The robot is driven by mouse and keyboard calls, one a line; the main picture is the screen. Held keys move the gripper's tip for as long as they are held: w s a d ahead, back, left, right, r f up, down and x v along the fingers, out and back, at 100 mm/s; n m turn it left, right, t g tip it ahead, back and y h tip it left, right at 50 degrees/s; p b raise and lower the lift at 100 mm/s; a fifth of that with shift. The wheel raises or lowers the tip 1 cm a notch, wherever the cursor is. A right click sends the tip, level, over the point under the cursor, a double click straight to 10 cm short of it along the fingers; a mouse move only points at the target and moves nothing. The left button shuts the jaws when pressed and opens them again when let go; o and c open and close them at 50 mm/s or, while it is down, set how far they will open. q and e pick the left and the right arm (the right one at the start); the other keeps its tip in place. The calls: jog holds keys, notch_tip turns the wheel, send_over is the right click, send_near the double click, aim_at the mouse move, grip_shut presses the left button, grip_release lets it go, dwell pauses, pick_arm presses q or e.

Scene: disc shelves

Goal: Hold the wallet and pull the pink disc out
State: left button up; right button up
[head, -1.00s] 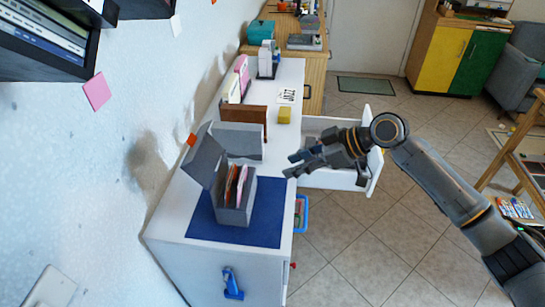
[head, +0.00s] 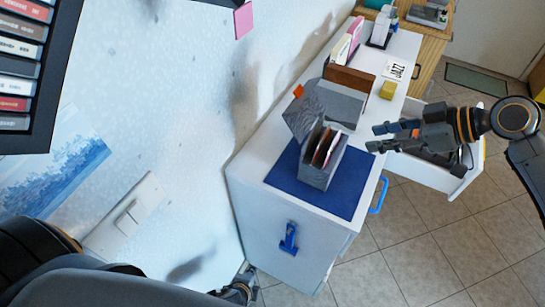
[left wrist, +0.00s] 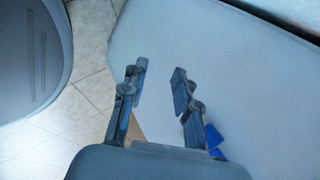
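A grey open-topped case (head: 318,178), which looks like the wallet, stands on a blue mat (head: 345,198) on the white cabinet, its grey flap raised at the back. Several thin discs or sleeves stand in it, brown, reddish and one pale pink (head: 333,147); I cannot tell for sure which is the pink disc. My right gripper (head: 377,138) is open and empty, to the right of the case and apart from it. My left gripper (head: 242,288) is low at the cabinet's near left corner. The left wrist view shows its fingers (left wrist: 160,76) apart with nothing between them.
An open drawer (head: 470,170) sticks out on the right, under my right gripper. A yellow block (head: 388,90) and brown upright boards (head: 350,76) stand behind the case. A blue clamp-like handle (head: 289,238) is on the cabinet's near side. A wall closes the left.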

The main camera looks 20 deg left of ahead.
pick_arm(q)
jog(key=w+d+r+m+t, duration=0.25)
jog(key=w+r, duration=0.25)
jog(key=r, duration=0.5)
jog(key=m+t+h, duration=0.3)
jog(key=m+t, duration=0.6)
jog(key=m, duration=0.3)
send_near(302, 114)
jog(key=w, duration=0.3)
jog(key=w+d, duration=0.1)
jog(key=w, duration=0.6)
jog(key=shift+d+f, duration=0.15)
jog(key=shift+d, duration=0.05)
grip_shut()
